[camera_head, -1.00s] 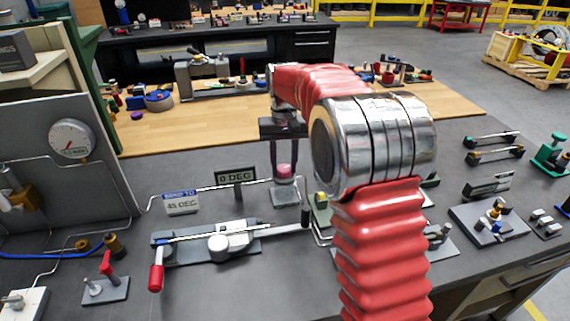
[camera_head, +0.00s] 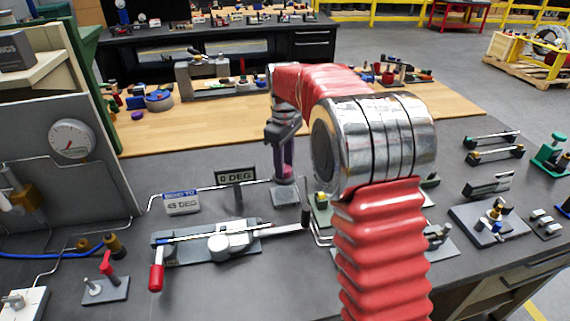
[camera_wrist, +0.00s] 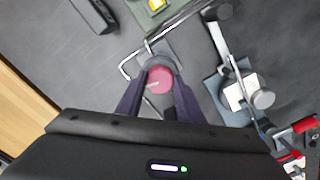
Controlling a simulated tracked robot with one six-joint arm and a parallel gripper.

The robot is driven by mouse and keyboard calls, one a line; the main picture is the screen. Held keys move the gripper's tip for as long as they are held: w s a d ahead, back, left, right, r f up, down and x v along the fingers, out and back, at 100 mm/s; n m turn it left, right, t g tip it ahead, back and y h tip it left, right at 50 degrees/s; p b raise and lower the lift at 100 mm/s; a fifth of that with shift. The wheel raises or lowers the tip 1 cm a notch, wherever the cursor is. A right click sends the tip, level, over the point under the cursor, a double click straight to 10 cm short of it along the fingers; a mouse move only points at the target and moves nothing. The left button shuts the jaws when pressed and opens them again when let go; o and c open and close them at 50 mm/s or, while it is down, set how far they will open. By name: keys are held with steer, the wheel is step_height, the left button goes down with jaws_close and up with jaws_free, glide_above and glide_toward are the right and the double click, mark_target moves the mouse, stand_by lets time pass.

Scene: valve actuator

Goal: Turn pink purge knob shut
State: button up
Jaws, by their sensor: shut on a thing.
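The pink purge knob (camera_wrist: 160,79) sits between the two dark fingers of my gripper (camera_wrist: 159,100) in the wrist view. My gripper is shut on it. In the head view my gripper (camera_head: 284,166) points down over the grey base plate (camera_head: 286,194), and a little of the pink knob (camera_head: 288,171) shows between the fingers. The knob's stem and lower body are mostly hidden.
A lever device with a red handle (camera_head: 156,277) lies in front on the bench. A thin metal pipe runs beside the knob. A green-based fitting (camera_head: 322,200) stands close on the right, partly behind my arm. A gauge panel (camera_head: 71,138) is at left.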

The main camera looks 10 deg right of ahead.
steer(key=shift+n, duration=1.2)
steer(key=o, duration=1.1)
steer(key=shift+c, duration=0.2)
step_height(320, 180, up, 14)
steer(key=shift+f, duration=0.15)
steer(key=shift+w, duration=0.1)
